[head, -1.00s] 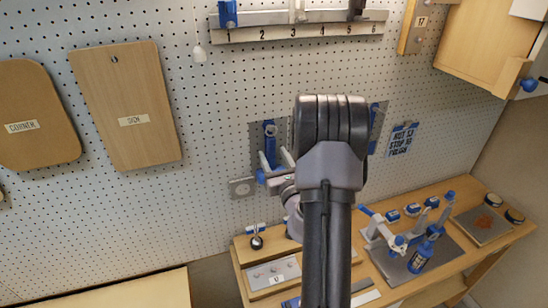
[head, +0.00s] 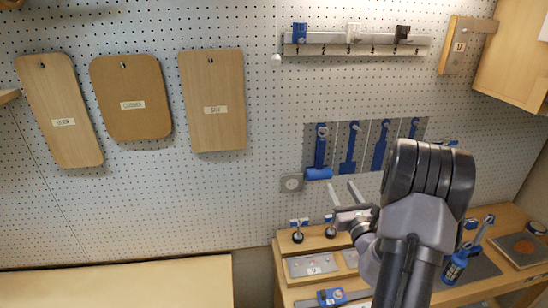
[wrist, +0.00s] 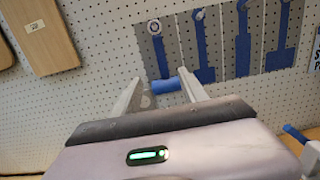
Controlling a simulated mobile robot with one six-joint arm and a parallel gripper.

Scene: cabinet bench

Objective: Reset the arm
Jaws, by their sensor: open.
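My gripper (head: 343,194) is open, its two pale fingers apart and pointing at the pegboard. In the wrist view my gripper (wrist: 160,97) also shows open, with nothing held between its fingers. In the head view it stands in front of the pegboard, just below the row of blue tools. A blue tool with a round blue crosspiece (head: 318,173) hangs nearest to the fingers; it shows behind the fingertips in the wrist view (wrist: 168,86). I cannot tell the exact gap to it. My arm hides part of the bench.
Wooden boards hang at left, including a labelled one (head: 213,100). A rail (head: 360,45) with numbered spots is above. A wooden cabinet (head: 510,60) is upper right. A pale tabletop (head: 120,285) is lower left.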

